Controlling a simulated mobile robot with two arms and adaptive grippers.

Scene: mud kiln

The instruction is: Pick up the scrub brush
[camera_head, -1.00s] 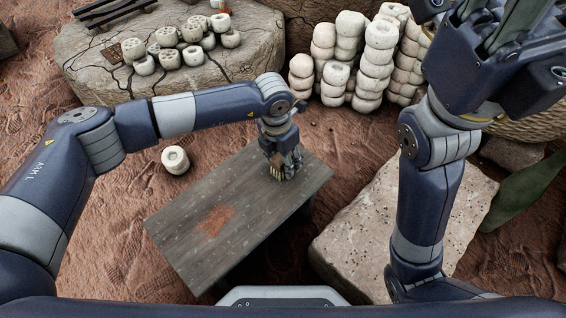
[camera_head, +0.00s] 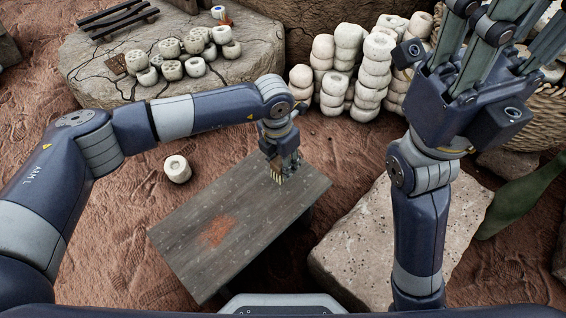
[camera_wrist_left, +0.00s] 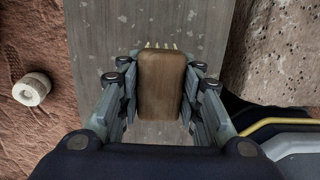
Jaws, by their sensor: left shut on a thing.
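The scrub brush has a brown wooden back, seen in the left wrist view (camera_wrist_left: 161,84), with pale bristle tips showing past its far end. In the head view only its pale bristles (camera_head: 278,177) show clearly below my left gripper (camera_head: 281,166). My left gripper is shut on the brush, with fingers on both sides of the wooden back (camera_wrist_left: 161,100). The brush is over the far right part of the grey table (camera_head: 200,262); I cannot tell whether the bristles touch it. My right gripper (camera_head: 495,45) is raised at the upper right, with its fingers spread and nothing between them.
Reddish powder (camera_head: 216,231) lies on the table. A white ring-shaped piece (camera_head: 177,169) sits on the ground to the left. Stacked pale pieces (camera_head: 345,70) stand behind, and a pale stone block (camera_head: 350,260) is right of the table. A flat stone (camera_head: 100,75) holds several small pieces.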

